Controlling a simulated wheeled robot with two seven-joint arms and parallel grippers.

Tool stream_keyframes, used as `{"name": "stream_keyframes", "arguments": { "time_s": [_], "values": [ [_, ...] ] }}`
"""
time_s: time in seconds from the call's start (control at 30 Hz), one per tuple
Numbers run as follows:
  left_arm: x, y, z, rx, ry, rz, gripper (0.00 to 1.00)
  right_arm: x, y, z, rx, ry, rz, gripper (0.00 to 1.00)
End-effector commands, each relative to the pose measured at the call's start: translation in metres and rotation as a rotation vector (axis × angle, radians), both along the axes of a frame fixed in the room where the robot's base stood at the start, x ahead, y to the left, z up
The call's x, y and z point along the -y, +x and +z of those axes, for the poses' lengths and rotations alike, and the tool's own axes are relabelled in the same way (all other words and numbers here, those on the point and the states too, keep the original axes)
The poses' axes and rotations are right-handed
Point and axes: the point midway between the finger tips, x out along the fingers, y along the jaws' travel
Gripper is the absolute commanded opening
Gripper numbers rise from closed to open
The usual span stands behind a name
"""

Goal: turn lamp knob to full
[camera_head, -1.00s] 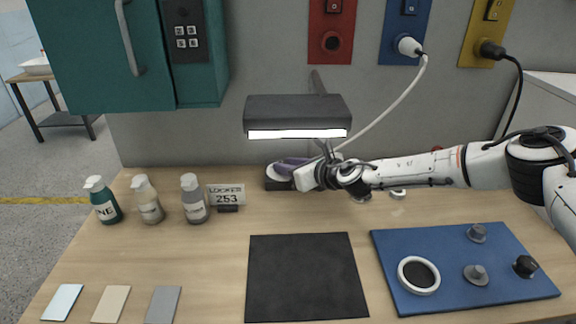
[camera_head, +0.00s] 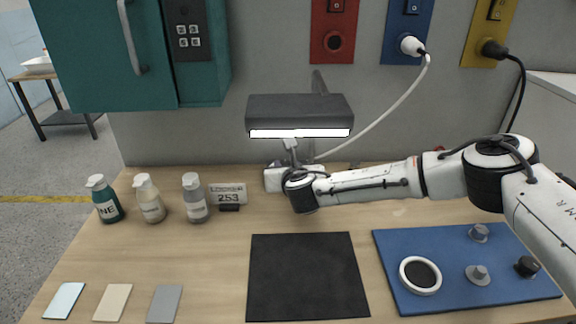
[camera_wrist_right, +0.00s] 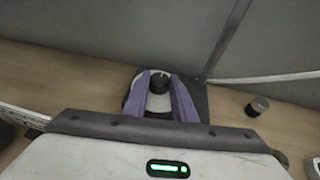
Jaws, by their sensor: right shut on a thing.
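The lamp (camera_head: 300,115) has a dark shade with a lit white panel below it, and stands at the back of the table. Its knob (camera_wrist_right: 158,82), with a dark top, shows in the right wrist view on the dark lamp base (camera_wrist_right: 201,97). My right gripper (camera_wrist_right: 158,90) is shut on the knob, with a purple finger on each side. In the head view my right gripper (camera_head: 276,179) is at the lamp's foot, and the gripper and wrist hide the knob. My left gripper is in no view.
Several bottles (camera_head: 150,200) and a "LOCKER 253" sign (camera_head: 228,194) stand left of the lamp. A black mat (camera_head: 305,277) and a blue board (camera_head: 390,262) with knobs lie in front. A white cable (camera_head: 395,102) runs from the blue wall socket. A small dark cylinder (camera_wrist_right: 257,106) is right of the lamp base.

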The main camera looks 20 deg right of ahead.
Motion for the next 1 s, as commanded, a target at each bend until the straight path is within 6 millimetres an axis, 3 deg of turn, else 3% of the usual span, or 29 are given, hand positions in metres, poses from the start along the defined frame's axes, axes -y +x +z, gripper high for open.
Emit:
{"name": "stream_keyframes", "arguments": {
  "time_s": [0.27, 0.5, 1.0],
  "values": [
    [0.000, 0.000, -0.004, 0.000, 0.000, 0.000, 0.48, -0.008, 0.001, -0.004, -0.003, 0.003, -0.267, 0.02],
    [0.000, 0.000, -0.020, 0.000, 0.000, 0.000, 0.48, -0.011, 0.003, -0.006, -0.004, 0.001, -0.475, 0.02],
    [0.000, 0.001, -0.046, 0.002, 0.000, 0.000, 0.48, -0.012, 0.006, -0.003, -0.001, -0.003, -0.672, 0.02]
  ]
}}
